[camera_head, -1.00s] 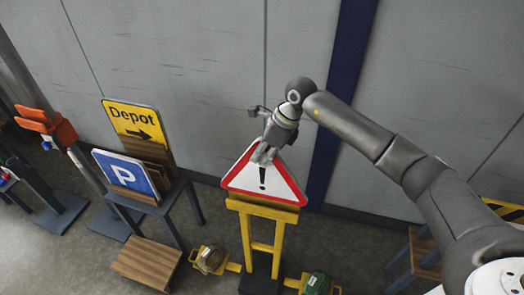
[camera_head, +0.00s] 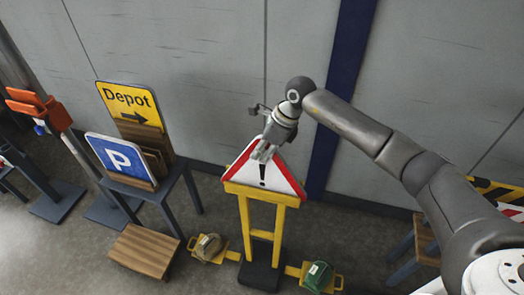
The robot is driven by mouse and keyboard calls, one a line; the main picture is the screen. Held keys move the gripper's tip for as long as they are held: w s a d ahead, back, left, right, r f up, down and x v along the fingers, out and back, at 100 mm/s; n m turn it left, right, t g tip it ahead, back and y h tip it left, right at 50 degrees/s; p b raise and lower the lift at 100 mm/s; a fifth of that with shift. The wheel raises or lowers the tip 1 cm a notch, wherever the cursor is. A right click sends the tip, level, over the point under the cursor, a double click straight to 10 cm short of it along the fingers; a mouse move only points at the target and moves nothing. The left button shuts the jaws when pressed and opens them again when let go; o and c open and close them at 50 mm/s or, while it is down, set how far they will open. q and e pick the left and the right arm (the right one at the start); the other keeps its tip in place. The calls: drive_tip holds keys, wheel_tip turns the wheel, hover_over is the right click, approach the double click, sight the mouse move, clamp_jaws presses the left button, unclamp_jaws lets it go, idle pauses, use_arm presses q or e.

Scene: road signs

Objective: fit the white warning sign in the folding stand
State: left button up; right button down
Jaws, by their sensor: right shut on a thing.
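The white warning sign (camera_head: 284,178), a triangle with a red border and a black exclamation mark, stands upright at the yellow folding stand (camera_head: 262,191). Its lower edge is hidden behind the stand's yellow top bar. My right gripper (camera_head: 265,152) comes from above and is shut on the upper part of the sign, covering its tip. Whether the lower edge rests in the stand cannot be seen. My left gripper is not in view.
A wooden step (camera_head: 145,250) is on the floor. Sandbags, brown (camera_head: 209,247) and green (camera_head: 318,276), flank the stand. A wall is behind.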

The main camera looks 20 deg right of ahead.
drive_tip(key=shift+f, duration=0.1)
idle(0.6)
drive_tip(key=c, duration=1.4)
unclamp_jaws()
drive_tip(key=v, duration=1.2)
drive_tip(key=shift+s, duration=0.1)
